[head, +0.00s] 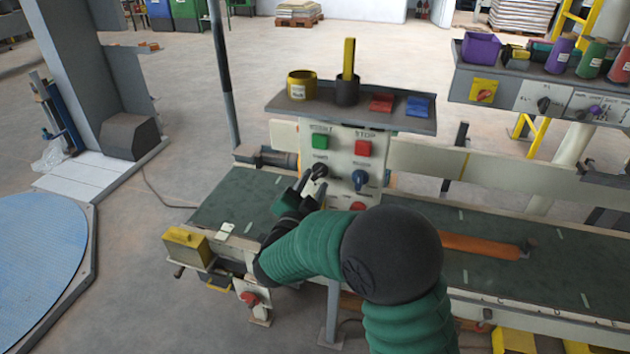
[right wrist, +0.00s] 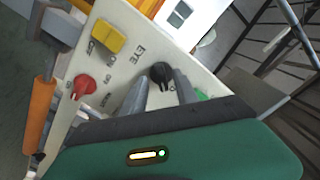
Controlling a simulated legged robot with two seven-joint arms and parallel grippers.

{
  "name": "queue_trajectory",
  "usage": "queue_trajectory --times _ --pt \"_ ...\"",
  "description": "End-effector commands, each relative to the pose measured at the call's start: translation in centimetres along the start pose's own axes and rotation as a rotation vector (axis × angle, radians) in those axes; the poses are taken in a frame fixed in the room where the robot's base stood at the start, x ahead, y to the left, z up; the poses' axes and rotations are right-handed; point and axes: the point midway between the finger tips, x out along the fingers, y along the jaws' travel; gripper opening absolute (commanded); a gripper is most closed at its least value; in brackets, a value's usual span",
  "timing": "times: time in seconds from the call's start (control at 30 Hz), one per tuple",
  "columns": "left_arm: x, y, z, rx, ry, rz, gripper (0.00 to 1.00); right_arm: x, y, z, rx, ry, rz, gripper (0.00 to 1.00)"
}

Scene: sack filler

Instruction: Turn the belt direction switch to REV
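A pale control panel (head: 341,158) stands behind the belt. The panel labels are too small to read surely, so I cannot tell which knob is the belt direction switch. My right gripper (head: 308,186) is at the black knob. In the right wrist view its fingers (right wrist: 160,86) are spread on either side of the black knob (right wrist: 161,74), with small gaps; contact is unclear. My left gripper is not in view.
In the wrist view, a yellow switch (right wrist: 108,37) and a red knob (right wrist: 85,87) sit near the black knob. A shelf (head: 420,124) with cups and coloured blocks overhangs the panel. The green belt (head: 540,270) runs below; a second panel (head: 560,98) stands right.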

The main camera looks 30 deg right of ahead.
Motion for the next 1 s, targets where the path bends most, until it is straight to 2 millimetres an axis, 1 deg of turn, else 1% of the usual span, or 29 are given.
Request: queue_trajectory --times 0.03,0.13,0.37,0.4,0.47,0.67,1.0 --pt "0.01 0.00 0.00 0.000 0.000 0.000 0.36 0.69 0.03 -0.05 0.001 0.002 0.001 0.35" --pt "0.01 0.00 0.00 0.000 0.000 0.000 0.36 1.40 0.02 -0.02 -0.001 0.000 0.000 0.35" --pt "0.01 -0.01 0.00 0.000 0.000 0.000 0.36 1.55 -0.02 -0.03 0.000 0.000 -0.001 0.35" --pt "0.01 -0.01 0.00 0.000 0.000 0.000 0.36 1.54 -0.02 -0.02 0.000 0.000 -0.001 0.34" --pt "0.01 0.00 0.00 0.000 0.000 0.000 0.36 1.54 -0.02 -0.02 0.000 0.000 -0.001 0.26" --pt "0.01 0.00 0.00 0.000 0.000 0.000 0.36 1.52 -0.02 -0.01 0.000 0.000 -0.001 0.00" --pt "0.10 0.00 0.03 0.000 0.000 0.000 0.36 1.50 0.04 0.03 0.003 -0.001 0.000 0.00"
